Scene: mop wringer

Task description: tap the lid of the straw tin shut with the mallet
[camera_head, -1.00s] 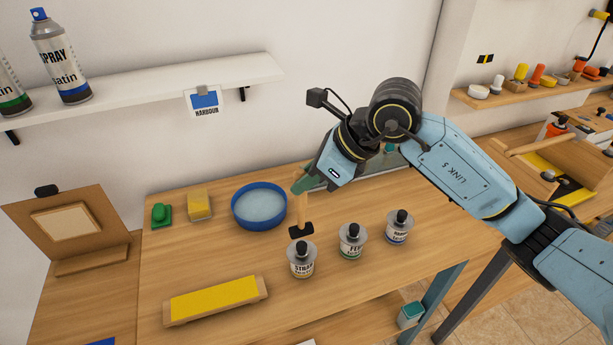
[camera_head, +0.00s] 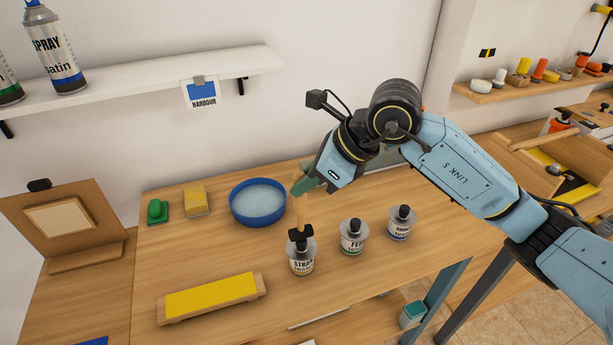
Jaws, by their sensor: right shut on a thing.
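The straw tin (camera_head: 302,264) stands upright on the bench, with a pale label reading "STRAW" and a grey top. My right gripper (camera_head: 302,186) is shut on the mallet (camera_head: 299,212) by its wooden handle, above and behind the tin. The mallet's black head (camera_head: 301,238) is at the tin's top and covers most of its lid. I cannot tell whether it touches the lid or how far the lid is pressed in. My left gripper is not in view.
Two similar tins, one green-banded (camera_head: 353,238) and one blue-banded (camera_head: 400,223), stand to the right. A blue round dish (camera_head: 258,222) is behind left, and a yellow block on a wooden holder (camera_head: 212,296) is in front left. A wall shelf (camera_head: 150,85) hangs above.

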